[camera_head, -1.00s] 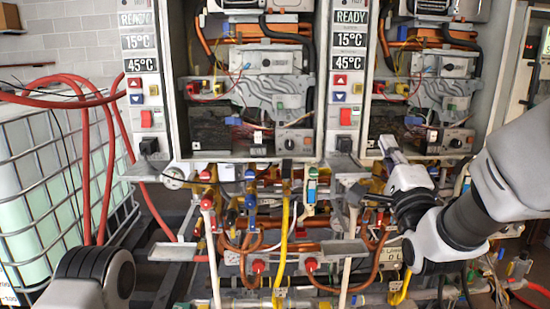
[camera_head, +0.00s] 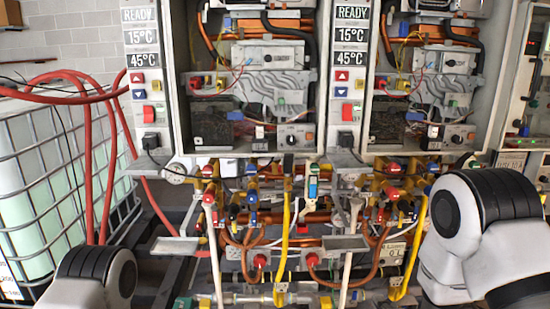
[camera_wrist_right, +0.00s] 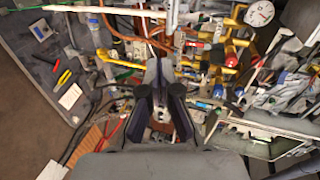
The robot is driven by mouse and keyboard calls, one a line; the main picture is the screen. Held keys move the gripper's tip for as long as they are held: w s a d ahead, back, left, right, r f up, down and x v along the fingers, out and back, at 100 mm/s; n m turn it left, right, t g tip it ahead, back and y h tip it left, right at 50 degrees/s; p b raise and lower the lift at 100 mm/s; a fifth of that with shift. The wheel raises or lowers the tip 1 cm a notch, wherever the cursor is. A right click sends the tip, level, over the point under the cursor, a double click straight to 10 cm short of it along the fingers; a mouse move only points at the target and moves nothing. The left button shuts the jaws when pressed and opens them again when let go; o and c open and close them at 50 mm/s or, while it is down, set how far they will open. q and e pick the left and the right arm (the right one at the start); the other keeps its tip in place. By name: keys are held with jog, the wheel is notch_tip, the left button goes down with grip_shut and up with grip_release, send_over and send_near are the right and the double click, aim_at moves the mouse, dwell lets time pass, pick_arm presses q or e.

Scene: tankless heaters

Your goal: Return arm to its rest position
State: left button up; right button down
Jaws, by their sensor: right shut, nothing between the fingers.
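My right arm (camera_head: 480,230) is folded low at the right of the head view, in front of the pipework. Its gripper cannot be made out there. In the right wrist view, my right gripper (camera_wrist_right: 160,72) is shut and empty, its dark fingers pointing toward a cluttered area of pipes and tools. My left arm (camera_head: 95,278) shows only as a link at the lower left of the head view; its gripper is outside the picture.
Two open heater cabinets (camera_head: 178,70) stand ahead, with copper pipes and a yellow hose (camera_head: 284,235) below. A caged white tank (camera_head: 40,190) and red hoses (camera_head: 88,170) are at left. The wrist view shows hand tools (camera_wrist_right: 65,78) on a dark surface.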

jog(key=s+f+n+g, duration=0.3)
jog(key=s+f+g, duration=0.2)
jog(key=s+f, duration=0.7)
jog(key=s+f+n+g, duration=0.4)
jog(key=s+n, duration=0.3)
jog(key=s, duration=0.4)
jog(key=s+f+n+g, duration=0.5)
jog(key=s+f+n, duration=0.2)
jog(key=s, duration=0.4)
jog(key=shift+d+g, duration=0.3)
jog(key=shift+d, duration=0.1)
jog(key=shift+f, duration=0.1)
